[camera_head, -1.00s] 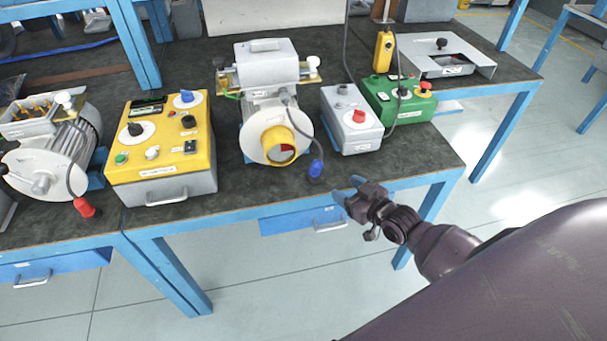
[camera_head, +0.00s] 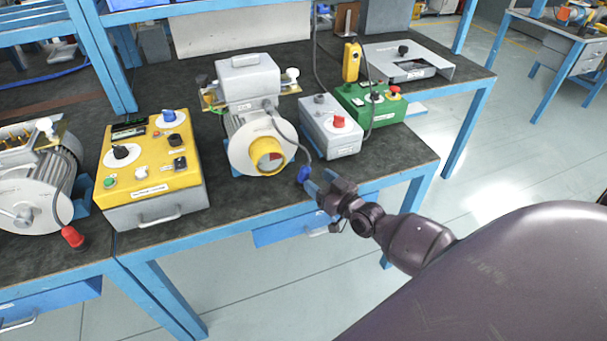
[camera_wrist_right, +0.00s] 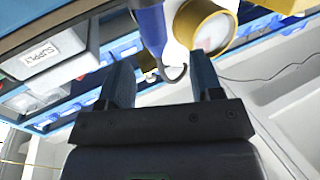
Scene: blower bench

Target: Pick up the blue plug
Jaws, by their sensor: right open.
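The blue plug (camera_head: 303,173) hangs on a dark cable from the blower at the front edge of the bench, in the head view. In the right wrist view the blue plug (camera_wrist_right: 151,28) shows at the top, between the lines of the two fingers and beyond their tips. My right gripper (camera_head: 321,182) is open and empty, just to the right of the plug and close to it. In the right wrist view its fingers (camera_wrist_right: 161,65) stand apart with nothing between them. I cannot tell whether a fingertip touches the plug. My left gripper is not in view.
The blower (camera_head: 252,142) with its yellow ring stands behind the plug. A yellow control box (camera_head: 150,175) is to the left, with a red plug (camera_head: 72,236) beyond it. A grey box (camera_head: 330,127) and a green box (camera_head: 372,103) stand to the right. Free floor lies right of the bench.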

